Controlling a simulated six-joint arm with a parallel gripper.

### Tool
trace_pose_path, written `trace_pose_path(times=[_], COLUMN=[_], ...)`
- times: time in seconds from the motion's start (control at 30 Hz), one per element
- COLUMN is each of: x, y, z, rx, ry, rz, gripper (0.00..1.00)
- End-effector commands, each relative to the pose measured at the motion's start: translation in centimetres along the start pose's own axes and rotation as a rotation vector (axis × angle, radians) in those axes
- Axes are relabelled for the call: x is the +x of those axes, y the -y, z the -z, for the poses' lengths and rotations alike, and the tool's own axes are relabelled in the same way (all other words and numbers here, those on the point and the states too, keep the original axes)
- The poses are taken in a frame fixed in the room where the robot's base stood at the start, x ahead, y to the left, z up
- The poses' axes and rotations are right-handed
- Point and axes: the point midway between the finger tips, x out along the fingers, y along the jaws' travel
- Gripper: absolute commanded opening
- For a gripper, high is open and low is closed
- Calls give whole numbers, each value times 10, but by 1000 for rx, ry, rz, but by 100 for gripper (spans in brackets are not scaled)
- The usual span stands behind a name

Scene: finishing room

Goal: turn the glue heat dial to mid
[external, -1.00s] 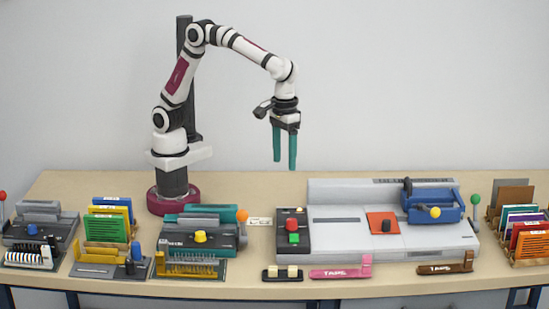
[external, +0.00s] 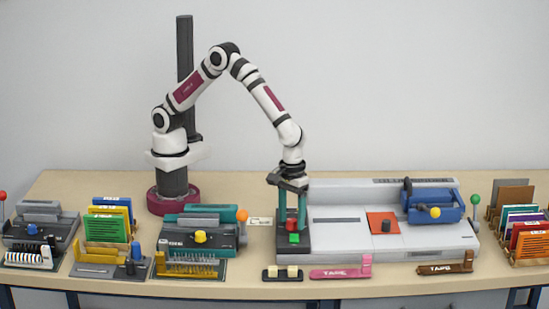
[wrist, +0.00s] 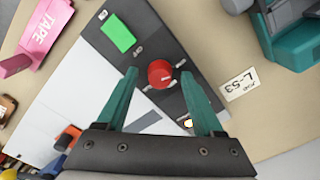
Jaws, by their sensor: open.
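A round red knob (wrist: 160,73) sits on the dark control panel (external: 298,250) at the left end of the grey binding machine. My gripper (external: 291,221) points down over this panel. Its two teal fingers are open, and in the wrist view the knob appears between their tips. I cannot tell whether the fingers touch it. The knob's pointer direction is not clear.
A green button (wrist: 118,33) is beside the knob on the panel. An orange plate (external: 377,217) with a dark knob is on the machine's deck. A blue carriage (external: 440,206) is farther right. A teal machine (external: 178,222) is to the left.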

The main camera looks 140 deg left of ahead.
Motion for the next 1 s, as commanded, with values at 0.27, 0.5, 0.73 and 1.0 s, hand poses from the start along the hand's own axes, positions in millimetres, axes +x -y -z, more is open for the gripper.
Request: trace_pose_path(times=[0.27, 0.5, 0.73, 1.0], x=[0, 0, -1, -1], y=[0, 0, 0, 0], z=[0, 0, 0, 0], rx=[0, 0, 4, 91], ry=[0, 0, 0, 0], rz=[0, 1, 1, 2], gripper=[45, 2, 0, 0])
